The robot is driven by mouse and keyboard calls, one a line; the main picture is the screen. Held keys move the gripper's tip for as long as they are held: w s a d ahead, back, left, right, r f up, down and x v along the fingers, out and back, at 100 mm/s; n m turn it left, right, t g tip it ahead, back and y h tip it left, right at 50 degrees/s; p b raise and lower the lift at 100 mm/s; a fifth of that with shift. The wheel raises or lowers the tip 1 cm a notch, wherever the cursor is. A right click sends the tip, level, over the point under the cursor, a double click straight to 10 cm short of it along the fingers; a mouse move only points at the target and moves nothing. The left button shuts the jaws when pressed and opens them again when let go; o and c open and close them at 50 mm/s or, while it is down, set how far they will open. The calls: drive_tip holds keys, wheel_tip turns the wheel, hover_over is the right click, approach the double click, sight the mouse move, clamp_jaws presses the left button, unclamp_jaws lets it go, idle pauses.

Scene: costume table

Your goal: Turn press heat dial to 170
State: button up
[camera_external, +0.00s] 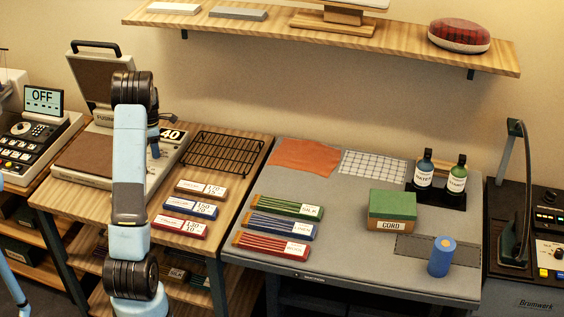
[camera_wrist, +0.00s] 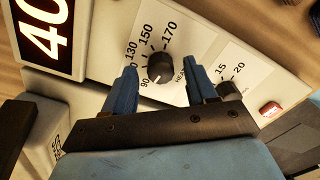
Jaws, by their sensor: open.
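The black heat dial (camera_wrist: 160,67) sits on the press's white panel in the wrist view, with a scale marked 90, 130, 150 and 170. Its white mark appears to point toward 90. My gripper (camera_wrist: 162,72) is open, with one blue finger on each side of the dial. I cannot tell whether either finger touches it. The press (camera_external: 98,153) stands open on the wooden table at left in the external view, its display (camera_external: 172,135) reading 40. There my arm hides the dial and part of the press.
A second, smaller knob (camera_wrist: 230,90) marked 15 and 20 lies just right of my right finger, with a red button (camera_wrist: 270,109) beyond it. A black wire rack (camera_external: 222,152) and labelled boxes (camera_external: 202,190) lie right of the press.

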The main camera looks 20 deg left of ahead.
drive_tip(key=shift+f, duration=0.4)
drive_tip(key=c, duration=1.1)
